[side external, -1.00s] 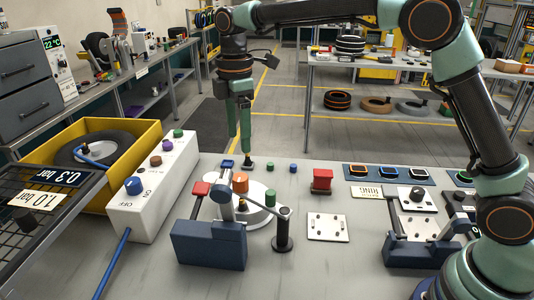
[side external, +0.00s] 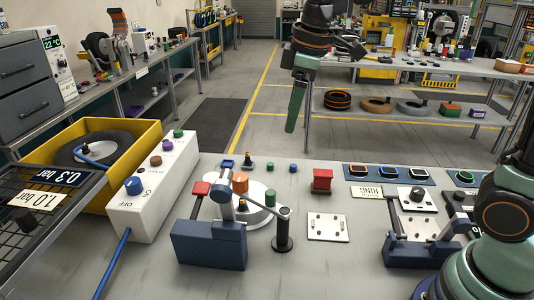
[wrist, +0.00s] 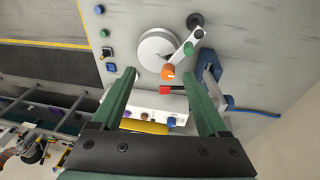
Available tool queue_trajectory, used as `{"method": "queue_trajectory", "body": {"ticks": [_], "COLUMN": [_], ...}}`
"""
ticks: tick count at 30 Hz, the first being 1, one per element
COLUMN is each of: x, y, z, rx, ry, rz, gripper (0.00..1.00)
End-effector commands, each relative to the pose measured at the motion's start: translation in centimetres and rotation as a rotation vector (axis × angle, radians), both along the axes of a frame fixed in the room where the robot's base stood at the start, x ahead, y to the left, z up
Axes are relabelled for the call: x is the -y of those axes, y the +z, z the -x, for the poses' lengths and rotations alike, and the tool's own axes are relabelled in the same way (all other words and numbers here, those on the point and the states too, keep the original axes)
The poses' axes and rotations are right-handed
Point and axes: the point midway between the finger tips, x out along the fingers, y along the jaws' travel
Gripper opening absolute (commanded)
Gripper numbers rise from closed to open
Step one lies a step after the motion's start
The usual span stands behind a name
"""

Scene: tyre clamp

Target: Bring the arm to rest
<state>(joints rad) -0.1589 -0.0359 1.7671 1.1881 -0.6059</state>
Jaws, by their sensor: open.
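My gripper (side external: 291,128) hangs in the air above and beyond the far edge of the bench (side external: 340,270) in the side view. Its green fingers overlap there and look like one. In the wrist view my gripper (wrist: 168,68) has its two fingers wide apart with nothing between them.
A white box with coloured knobs (side external: 150,200) and a yellow crate (side external: 133,129) holding a tyre stand at left. A red block (side external: 322,179), a plate (side external: 328,227) and a second clamp (side external: 410,250) are at right. Open air surrounds my gripper.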

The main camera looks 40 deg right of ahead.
Motion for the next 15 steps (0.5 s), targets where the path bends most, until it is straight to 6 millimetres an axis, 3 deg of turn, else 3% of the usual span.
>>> {"method": "queue_trajectory", "body": {"ticks": [5,15], "x": [2.6,5.8], "y": [0.1,-2.7], "z": [4.0,10.1], "rx": [0.085,0.217], "ry": [-0.241,-0.632], "rz": [-0.063,-0.197], "gripper": [0.77,0.77]}}
